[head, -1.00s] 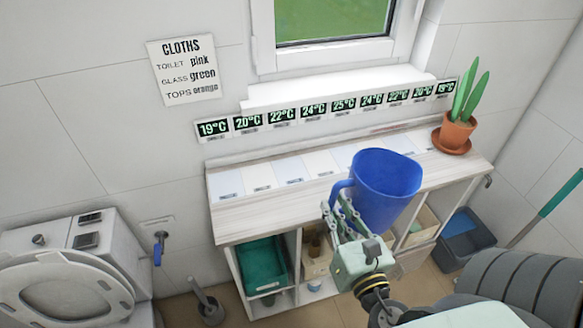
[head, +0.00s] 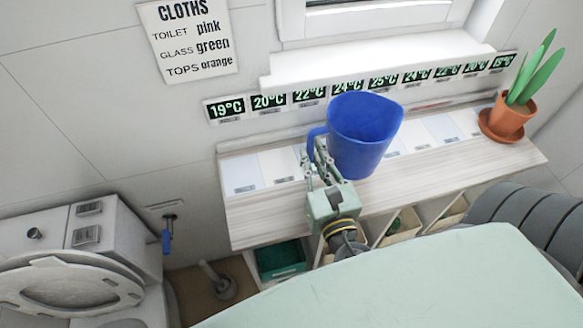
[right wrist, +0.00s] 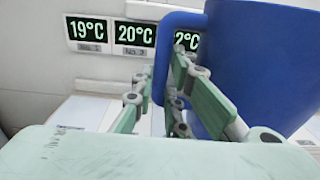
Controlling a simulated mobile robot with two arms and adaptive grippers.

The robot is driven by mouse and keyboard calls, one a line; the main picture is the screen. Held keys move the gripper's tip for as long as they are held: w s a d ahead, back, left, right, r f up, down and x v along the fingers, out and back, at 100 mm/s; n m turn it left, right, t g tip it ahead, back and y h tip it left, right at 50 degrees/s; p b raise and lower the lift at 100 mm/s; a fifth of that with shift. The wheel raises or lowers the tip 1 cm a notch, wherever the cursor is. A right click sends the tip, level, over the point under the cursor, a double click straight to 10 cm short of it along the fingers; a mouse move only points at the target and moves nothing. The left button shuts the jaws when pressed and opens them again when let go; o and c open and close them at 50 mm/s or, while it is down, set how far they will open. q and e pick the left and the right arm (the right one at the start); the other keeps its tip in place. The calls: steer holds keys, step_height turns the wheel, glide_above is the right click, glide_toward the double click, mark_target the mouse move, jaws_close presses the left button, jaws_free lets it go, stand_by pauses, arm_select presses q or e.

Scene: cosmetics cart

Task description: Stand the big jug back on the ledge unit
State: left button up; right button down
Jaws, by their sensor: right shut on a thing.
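The big jug is blue and shows in the head view (head: 363,135), upright or nearly so, in front of the temperature displays. My right gripper (head: 318,165) is shut on its handle at the jug's left side. In the right wrist view the jug (right wrist: 265,65) fills the right, with its handle between the fingers (right wrist: 165,95). The ledge unit (head: 275,215) has a pale wooden top with a row of light labelled patches. The jug appears over this top; I cannot tell whether its base touches. My left gripper is not in view.
A potted plant (head: 510,115) stands at the ledge's right end. Temperature displays (head: 268,102) line the wall under the window sill (head: 380,65). The ledge's left part is clear. A toilet (head: 75,265) is at lower left, and open compartments with bins are below the ledge.

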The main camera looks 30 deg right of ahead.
steer(key=w+a+f+b, duration=0.1)
steer(key=f+b, duration=0.1)
steer(key=w+a+f+b, duration=0.1)
steer(key=a+f+b, duration=0.1)
steer(key=f, duration=0.1)
steer(key=w+a+f+b, duration=0.1)
steer(key=a+f+b, duration=0.1)
steer(key=shift+w+f, duration=0.2)
steer(key=shift+f, duration=0.15)
steer(key=shift+f+b, duration=0.1)
steer(key=shift+b, duration=0.2)
steer(key=shift+r, duration=0.2)
steer(key=shift+f, duration=0.2)
steer(key=c, duration=1.9)
jaws_free()
steer(key=shift+c, duration=0.2)
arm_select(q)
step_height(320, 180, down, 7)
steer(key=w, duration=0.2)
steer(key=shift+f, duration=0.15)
arm_select(e)
steer(key=shift+o, duration=1)
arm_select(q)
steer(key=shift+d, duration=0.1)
